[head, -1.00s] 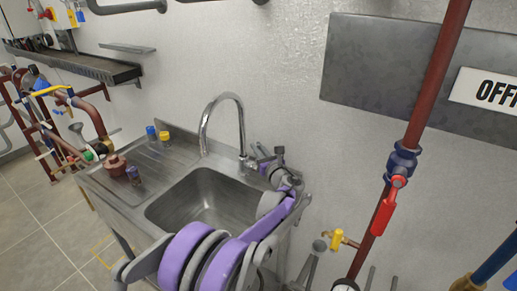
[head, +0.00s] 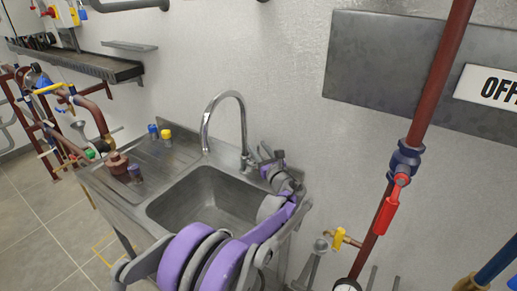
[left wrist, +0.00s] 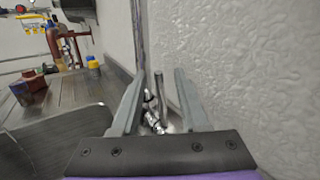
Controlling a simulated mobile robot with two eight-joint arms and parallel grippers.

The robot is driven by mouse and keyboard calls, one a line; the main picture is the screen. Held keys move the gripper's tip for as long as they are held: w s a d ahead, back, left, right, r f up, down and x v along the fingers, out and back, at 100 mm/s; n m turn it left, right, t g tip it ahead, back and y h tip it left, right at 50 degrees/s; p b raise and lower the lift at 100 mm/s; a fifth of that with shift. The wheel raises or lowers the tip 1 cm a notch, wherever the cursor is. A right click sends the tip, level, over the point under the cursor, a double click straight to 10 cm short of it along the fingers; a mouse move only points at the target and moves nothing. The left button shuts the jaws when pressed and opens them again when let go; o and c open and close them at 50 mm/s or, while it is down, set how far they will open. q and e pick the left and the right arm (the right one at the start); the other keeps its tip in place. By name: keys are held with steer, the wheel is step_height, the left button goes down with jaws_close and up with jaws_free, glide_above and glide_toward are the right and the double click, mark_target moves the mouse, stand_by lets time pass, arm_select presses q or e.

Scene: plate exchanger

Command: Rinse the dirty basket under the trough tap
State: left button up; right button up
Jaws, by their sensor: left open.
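The steel trough (head: 190,205) stands against the wall with a tall curved tap (head: 205,118) at its back edge. A reddish-brown stepped piece (head: 117,163), perhaps the dirty basket, sits on the drainboard left of the bowl. It also shows in the left wrist view (left wrist: 28,84). My left gripper (head: 266,155) is at the back right of the trough, right of the tap's base. In the left wrist view its fingers (left wrist: 158,100) are apart, with a metal lever and chrome fittings (left wrist: 155,122) showing between and beyond them. Contact cannot be told. My right gripper is not in view.
A red pipe with a red-handled valve (head: 393,205) rises at the right. The bowl looks empty. My purple arm covers its front right edge.

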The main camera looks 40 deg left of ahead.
arm_select(q)
steer(key=v, duration=1)
steer(key=shift+d, duration=0.15)
steer(key=shift+s, duration=0.2)
